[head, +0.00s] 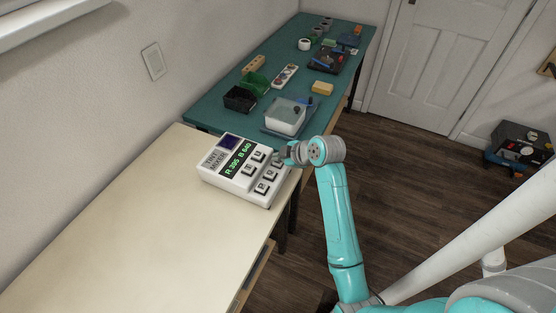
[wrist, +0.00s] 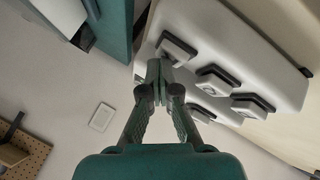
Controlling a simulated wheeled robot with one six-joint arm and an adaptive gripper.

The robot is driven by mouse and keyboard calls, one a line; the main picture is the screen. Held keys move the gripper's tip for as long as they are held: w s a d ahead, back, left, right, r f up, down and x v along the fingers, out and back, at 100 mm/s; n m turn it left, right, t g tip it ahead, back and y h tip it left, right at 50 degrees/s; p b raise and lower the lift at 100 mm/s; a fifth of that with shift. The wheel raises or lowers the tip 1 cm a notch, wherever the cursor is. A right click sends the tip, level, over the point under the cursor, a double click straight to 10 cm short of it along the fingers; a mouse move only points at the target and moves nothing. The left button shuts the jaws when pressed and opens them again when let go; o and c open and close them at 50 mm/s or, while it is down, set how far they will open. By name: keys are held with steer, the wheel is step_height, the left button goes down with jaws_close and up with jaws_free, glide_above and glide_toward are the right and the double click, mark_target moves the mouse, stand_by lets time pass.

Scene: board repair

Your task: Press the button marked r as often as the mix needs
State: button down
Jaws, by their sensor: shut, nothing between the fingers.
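The tint mixer (head: 219,180) is a white box on the far right corner of the cream table. Its dark display (head: 237,159) shows green text that looks like R 395 B 640, and a dark blue-violet patch (head: 229,141) sits beside it. Several square buttons (head: 260,187) stand on its right part; their letters are too small to tell which is r. My gripper (head: 283,157) is at the mixer's far right edge, by the buttons. In the wrist view my gripper (wrist: 160,68) is shut and empty, its tips close to one button (wrist: 178,50); contact cannot be told.
The cream table (head: 110,225) is otherwise bare. Behind it, a green bench (head: 205,112) holds a black bin (head: 239,99), a translucent tub (head: 284,118), a yellow block (head: 322,88) and other items. Open wooden floor lies to the right.

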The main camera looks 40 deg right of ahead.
steer(key=shift+r, duration=0.9)
steer(key=shift+r, duration=2.5)
